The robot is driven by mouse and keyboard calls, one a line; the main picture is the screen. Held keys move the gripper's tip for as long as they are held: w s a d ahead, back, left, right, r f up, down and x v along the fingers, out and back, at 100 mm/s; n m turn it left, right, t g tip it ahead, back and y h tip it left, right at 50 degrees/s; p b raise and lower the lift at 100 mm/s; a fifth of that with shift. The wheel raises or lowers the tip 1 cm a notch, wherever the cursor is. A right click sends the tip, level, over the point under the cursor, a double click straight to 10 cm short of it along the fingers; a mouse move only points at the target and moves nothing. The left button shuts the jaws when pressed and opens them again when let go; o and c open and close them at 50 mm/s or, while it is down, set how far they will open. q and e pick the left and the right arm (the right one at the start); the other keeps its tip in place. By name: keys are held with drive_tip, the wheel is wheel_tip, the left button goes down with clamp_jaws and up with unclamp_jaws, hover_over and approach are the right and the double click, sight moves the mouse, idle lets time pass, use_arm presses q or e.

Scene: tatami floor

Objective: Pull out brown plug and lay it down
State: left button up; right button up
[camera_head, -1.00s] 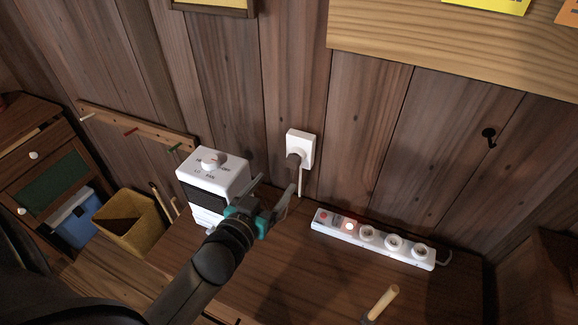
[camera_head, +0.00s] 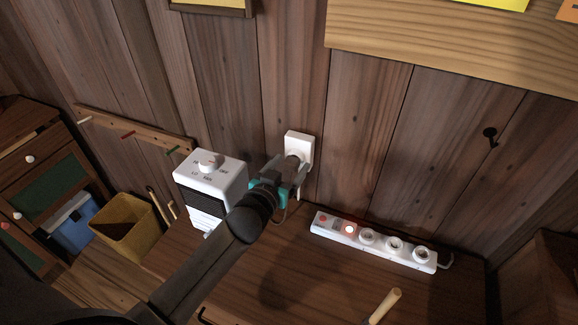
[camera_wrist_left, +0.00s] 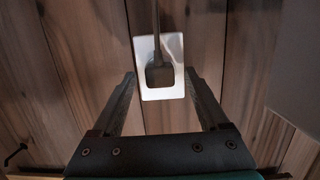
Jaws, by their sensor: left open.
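The brown plug (camera_wrist_left: 159,73) sits in the white wall outlet (camera_wrist_left: 174,45), with its cord running up in the left wrist view. In the head view the outlet (camera_head: 304,144) is on the plank wall, and the plug (camera_head: 293,161) shows dark on its face, partly covered by my gripper. My left gripper (camera_head: 292,172) is open in front of the outlet. In the left wrist view its fingers (camera_wrist_left: 159,85) stand on either side of the plug, with a visible gap on both sides. My right gripper is not in view.
A white heater-like box (camera_head: 211,180) with a knob stands left of my left gripper. A white power strip (camera_head: 375,241) with a lit switch lies to the right on the wooden tabletop (camera_head: 300,290). A wooden handle (camera_head: 384,305) is at the front. The tabletop between them is mostly clear.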

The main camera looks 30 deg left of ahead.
use_arm(q)
clamp_jaws()
idle(0.5)
drive_tip(key=shift+s, duration=0.25)
drive_tip(key=shift+s+p, duration=0.3)
drive_tip(key=shift+s, duration=0.35)
drive_tip(key=shift+s+d, duration=0.1)
drive_tip(key=shift+s, duration=0.05)
drive_tip(key=shift+s+p, duration=0.55)
drive_tip(key=shift+s, duration=1.3)
drive_tip(key=shift+s, duration=0.15)
